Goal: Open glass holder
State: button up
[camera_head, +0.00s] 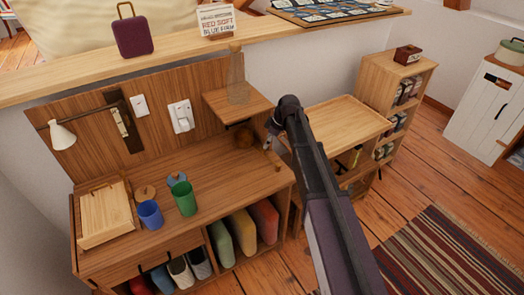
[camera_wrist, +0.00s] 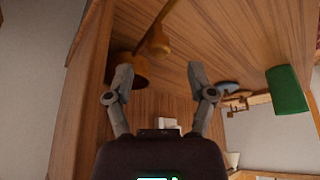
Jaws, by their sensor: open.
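No part is marked plainly as the glass holder, so I cannot tell for certain which it is. A small wooden shelf (camera_head: 222,98) juts out from the wood back panel, with a clear glass bottle (camera_head: 238,75) on it. Under the shelf is a round brown thing (camera_head: 244,138), which seems to show in the wrist view too (camera_wrist: 130,70). A wooden knob-like piece (camera_wrist: 158,40) is beside it there. My gripper (camera_wrist: 158,84) is open and empty, its fingers spread below these pieces in the wrist view. In the head view my arm largely hides it, near the shelf's right side.
A wooden tray (camera_head: 104,215) and a lamp (camera_head: 62,135) are further left. A side table (camera_head: 335,122) is to the right.

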jog(key=shift+b+x, duration=1.55)
jog(key=shift+x, duration=0.4)
grip_shut()
jog(key=shift+a+r, duration=0.1)
jog(key=shift+a, duration=0.2)
jog(key=shift+s+d, duration=0.1)
